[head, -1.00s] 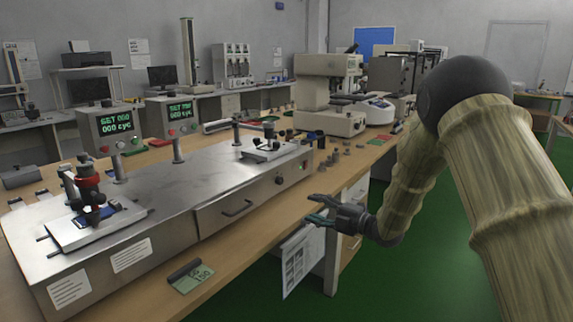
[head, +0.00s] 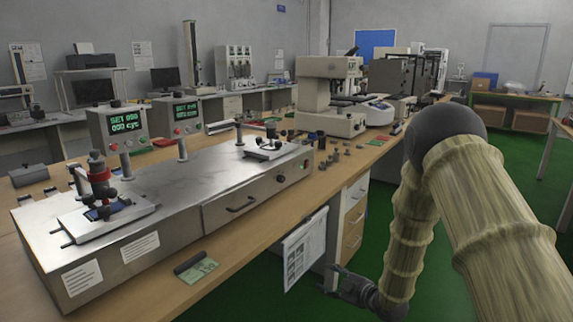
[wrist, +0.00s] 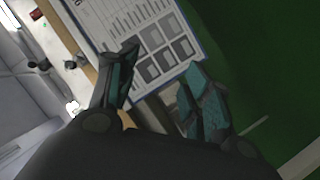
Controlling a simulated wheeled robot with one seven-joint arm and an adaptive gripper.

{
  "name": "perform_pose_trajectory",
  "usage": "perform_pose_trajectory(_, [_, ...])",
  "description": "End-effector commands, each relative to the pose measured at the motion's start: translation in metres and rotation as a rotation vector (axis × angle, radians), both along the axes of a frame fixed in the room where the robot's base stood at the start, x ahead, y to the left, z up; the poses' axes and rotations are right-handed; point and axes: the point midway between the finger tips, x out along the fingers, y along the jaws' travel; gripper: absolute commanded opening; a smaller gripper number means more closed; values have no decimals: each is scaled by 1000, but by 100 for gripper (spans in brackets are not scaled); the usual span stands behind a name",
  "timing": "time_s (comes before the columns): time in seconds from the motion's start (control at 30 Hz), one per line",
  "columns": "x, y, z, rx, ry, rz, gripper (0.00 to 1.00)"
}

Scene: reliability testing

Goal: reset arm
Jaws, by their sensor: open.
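My gripper (head: 336,279) hangs low in front of the workbench, below the level of the bench top, near the clipboard sheet (head: 304,250) on the bench's front side. Its fingers are open and empty. In the wrist view my gripper (wrist: 163,95) shows two parted fingers with teal pads, with nothing between them. The clipboard sheet also shows beyond the fingers there (wrist: 150,40). My arm bends down at the right of the head view.
A metal test machine (head: 180,215) covers the front of the wooden bench (head: 245,262). A drawer cabinet (head: 353,215) stands under the bench. The green floor (head: 510,170) is open at right.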

Motion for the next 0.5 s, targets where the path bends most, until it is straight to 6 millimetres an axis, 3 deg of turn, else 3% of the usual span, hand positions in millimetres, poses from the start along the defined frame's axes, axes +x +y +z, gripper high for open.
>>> perform_pose_trajectory(0.03, [-19, -4, -27, 20, 82, -47, 49])
perform_pose_trajectory(0.2, [-82, -22, -101, 79, 337, -224, 49])
perform_pose_trajectory(0.37, [-152, -37, -159, 124, 562, -398, 49])
perform_pose_trajectory(0.5, [-221, -50, -200, 149, 750, -556, 49])
